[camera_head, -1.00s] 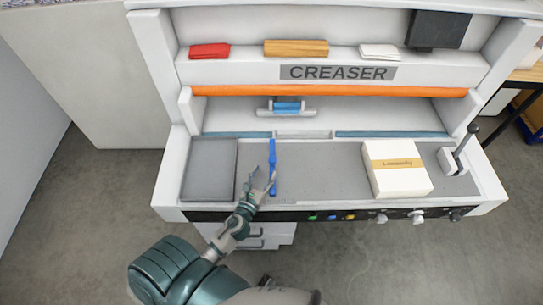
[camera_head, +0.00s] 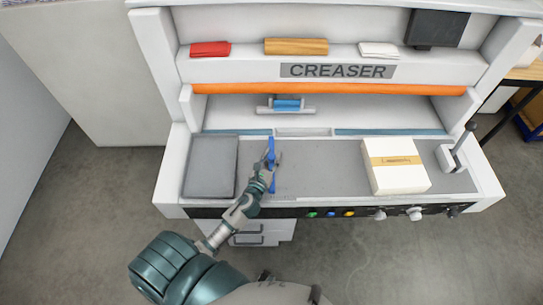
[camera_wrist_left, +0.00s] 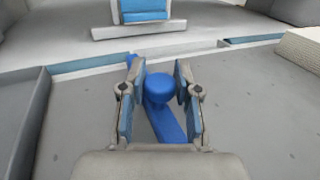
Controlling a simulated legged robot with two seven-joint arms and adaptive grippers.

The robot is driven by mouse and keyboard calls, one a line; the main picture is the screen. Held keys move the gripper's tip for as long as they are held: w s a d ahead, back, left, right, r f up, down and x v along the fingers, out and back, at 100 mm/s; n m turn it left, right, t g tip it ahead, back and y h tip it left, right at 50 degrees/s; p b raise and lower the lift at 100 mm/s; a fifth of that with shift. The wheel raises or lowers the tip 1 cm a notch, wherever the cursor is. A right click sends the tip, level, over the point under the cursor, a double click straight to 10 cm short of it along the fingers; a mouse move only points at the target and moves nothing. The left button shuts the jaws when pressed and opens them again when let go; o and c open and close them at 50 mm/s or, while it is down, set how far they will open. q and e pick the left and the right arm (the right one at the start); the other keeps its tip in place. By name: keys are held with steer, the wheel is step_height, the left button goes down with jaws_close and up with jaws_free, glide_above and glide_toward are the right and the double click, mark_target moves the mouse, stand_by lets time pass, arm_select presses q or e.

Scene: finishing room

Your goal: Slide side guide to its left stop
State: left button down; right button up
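The blue side guide (camera_head: 271,146) is a narrow bar lying front to back on the grey bed of the creaser (camera_head: 310,170). In the left wrist view, its round blue knob (camera_wrist_left: 158,87) stands up between the two fingers of my left gripper (camera_wrist_left: 160,68). The fingers are spread, one on each side of the knob, with small gaps still showing. In the head view, my left gripper (camera_head: 269,162) covers part of the guide. My right gripper is not in view.
A dark grey flat block (camera_head: 210,166) lies left of the guide, with some bare bed between. A white stack with a tan band (camera_head: 396,178) sits to the right. A lever (camera_head: 462,140) stands at the far right. A blue-and-white clamp (camera_head: 287,105) is behind.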

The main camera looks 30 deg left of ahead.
arm_select(q)
steer(key=shift+s+a, duration=0.55)
steer(key=shift+a, duration=0.25)
steer(key=shift+s+a, duration=0.5)
steer(key=shift+a, duration=0.25)
steer(key=shift+s+a, duration=0.15)
steer(key=shift+a, duration=0.3)
steer(key=c, duration=0.8)
jaws_free()
steer(key=shift+d, duration=0.25)
steer(key=shift+s, duration=0.1)
steer(key=s, duration=0.4)
steer(key=s+d, duration=0.1)
steer(key=s, duration=0.2)
steer(key=s+d, duration=0.1)
steer(key=s, duration=0.3)
steer(key=shift+s, duration=0.3)
